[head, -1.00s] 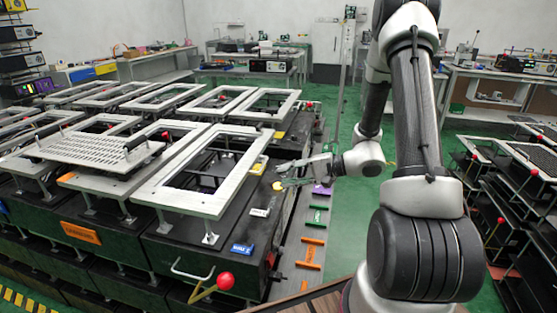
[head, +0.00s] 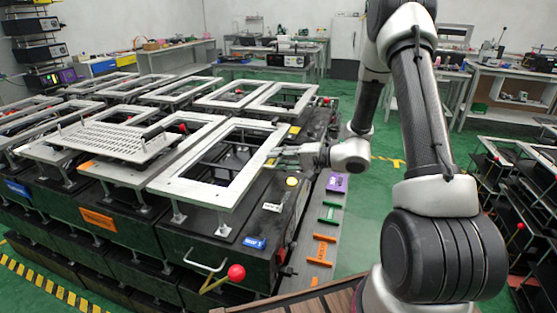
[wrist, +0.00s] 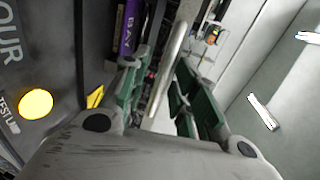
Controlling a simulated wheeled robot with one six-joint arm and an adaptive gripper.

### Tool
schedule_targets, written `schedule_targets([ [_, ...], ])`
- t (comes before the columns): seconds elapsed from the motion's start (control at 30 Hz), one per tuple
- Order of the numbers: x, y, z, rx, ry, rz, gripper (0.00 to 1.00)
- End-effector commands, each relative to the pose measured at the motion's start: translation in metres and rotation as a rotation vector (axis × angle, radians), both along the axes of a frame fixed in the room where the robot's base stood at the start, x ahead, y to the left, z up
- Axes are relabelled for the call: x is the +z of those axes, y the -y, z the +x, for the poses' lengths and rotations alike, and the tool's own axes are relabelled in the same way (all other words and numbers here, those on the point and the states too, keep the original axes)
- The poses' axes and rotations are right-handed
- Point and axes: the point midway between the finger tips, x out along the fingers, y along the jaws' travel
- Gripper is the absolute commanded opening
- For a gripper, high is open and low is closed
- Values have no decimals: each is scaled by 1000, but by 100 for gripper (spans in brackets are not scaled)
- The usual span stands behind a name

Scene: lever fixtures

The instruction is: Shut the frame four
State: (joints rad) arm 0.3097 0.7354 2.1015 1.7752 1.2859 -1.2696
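The white frame (head: 190,190) at the front right of the near bench is raised on posts above a black box. In the wrist view, large letters "OUR" (wrist: 10,40) show on a dark panel beside a yellow button (wrist: 36,103). The yellow button also shows in the head view (head: 292,181). My gripper (head: 278,157) is at the right edge of this frame. In the wrist view, the green-padded fingers (wrist: 158,95) are apart. A pale metal bar (wrist: 170,55) shows in the gap between them; I cannot tell whether either finger touches it.
A red-knobbed lever (head: 236,272) sticks out at the box's front. A perforated plate (head: 115,138) on another raised frame lies to the left. Orange and green marks (head: 322,248) line the strip on the right. Green floor (head: 375,220) is free beyond it.

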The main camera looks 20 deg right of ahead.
Motion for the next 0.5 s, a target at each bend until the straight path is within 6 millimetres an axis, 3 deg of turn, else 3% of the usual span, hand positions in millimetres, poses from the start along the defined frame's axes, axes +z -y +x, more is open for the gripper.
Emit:
schedule_targets([
  [0.2,0,-1,0,0,0,0,29],
  [0.37,0,0,0,0,-1,1,1],
  [0.5,0,0,0,1,-1,1,0],
])
